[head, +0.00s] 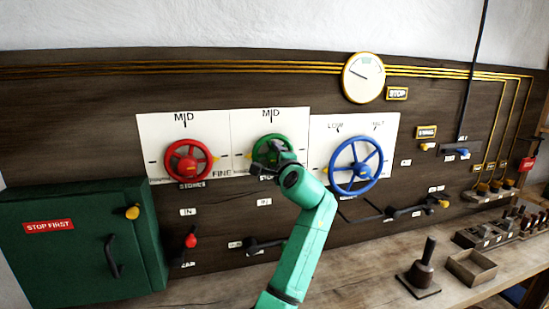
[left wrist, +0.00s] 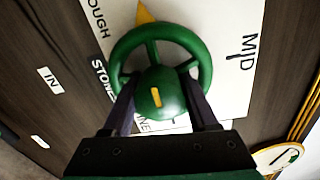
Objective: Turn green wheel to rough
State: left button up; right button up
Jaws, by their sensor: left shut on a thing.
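The green wheel (head: 272,146) is mounted on a white plate in the middle of the wall panel, with "MID" above it. My left gripper (head: 273,158) is in front of it and covers its lower part. In the left wrist view the two fingers (left wrist: 163,104) are shut on either side of the hub of the green wheel (left wrist: 202,54). The yellow pointer (left wrist: 145,14) sticks out beyond the rim, between the "ROUGH" label (left wrist: 98,18) and the "MID" label (left wrist: 249,52). In the head view the pointer is on the wheel's left side. My right gripper is out of view.
A red wheel (head: 188,161) is close on the left and a larger blue wheel (head: 355,165) close on the right. A round gauge (head: 363,78) hangs above. A green cabinet (head: 75,245) stands at the left; a wooden bench (head: 375,285) runs below.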

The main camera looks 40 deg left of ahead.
pick_arm(q)
jog(key=shift+f, duration=0.15)
jog(key=o, duration=1.4)
jog(key=shift+c, duration=0.2)
jog(key=shift+s+d, duration=0.1)
jog(key=shift+s+d, duration=0.2)
jog(key=shift+d, duration=0.05)
jog(key=b+v, duration=0.4)
jog(key=v, duration=0.9)
jog(key=shift+s+d, duration=0.25)
jog(key=shift+d, duration=0.05)
